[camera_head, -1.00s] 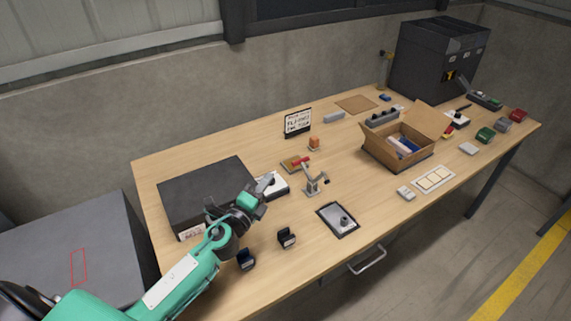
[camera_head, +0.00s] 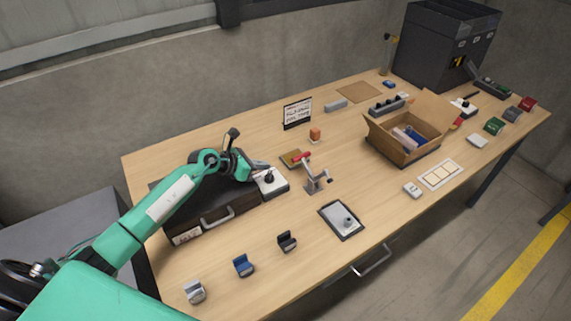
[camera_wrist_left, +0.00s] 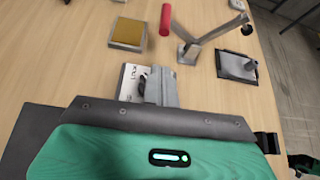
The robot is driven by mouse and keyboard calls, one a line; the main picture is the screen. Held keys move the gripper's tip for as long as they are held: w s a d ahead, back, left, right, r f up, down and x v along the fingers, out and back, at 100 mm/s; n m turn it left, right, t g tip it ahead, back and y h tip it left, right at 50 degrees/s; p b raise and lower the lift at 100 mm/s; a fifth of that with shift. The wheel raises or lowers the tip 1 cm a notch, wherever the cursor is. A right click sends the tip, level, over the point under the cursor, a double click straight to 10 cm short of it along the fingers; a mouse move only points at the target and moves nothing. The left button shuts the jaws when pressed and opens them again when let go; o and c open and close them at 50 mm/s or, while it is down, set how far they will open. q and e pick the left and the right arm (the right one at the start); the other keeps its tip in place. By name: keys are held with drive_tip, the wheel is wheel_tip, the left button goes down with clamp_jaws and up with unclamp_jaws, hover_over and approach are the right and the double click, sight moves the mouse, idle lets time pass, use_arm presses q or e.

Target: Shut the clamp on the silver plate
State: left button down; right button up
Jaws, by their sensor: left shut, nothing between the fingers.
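The clamp (camera_head: 315,183) is a grey metal toggle clamp with a red-tipped handle, standing near the middle of the table. Its handle leans up and to the left. In the left wrist view the clamp (camera_wrist_left: 196,40) is at the top, its red grip to the left and its arm reaching right. Its small silver base plate (camera_wrist_left: 187,55) lies on the table. My left gripper (camera_head: 262,165) is shut and empty, left of the clamp and apart from it, above a white box with a black knob (camera_head: 271,183). In the left wrist view the fingers (camera_wrist_left: 160,88) partly cover that box.
A black case (camera_head: 215,222) is under my left arm. An open carton (camera_head: 400,150) stands right. Small stands line the front left.

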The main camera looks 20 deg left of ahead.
use_arm(q)
drive_tip(key=shift+w+d+f, duration=0.15)
drive_tip(key=shift+w+d, duration=0.2)
drive_tip(key=p+x, duration=0.2)
drive_tip(key=x, duration=0.7)
idle(0.4)
drive_tip(key=shift+s+r+p, duration=0.1)
drive_tip(key=shift+r+p, duration=0.15)
drive_tip(key=shift+p, duration=0.2)
drive_tip(key=shift+d+r+m+t, duration=0.1)
drive_tip(key=shift+m+t, duration=0.2)
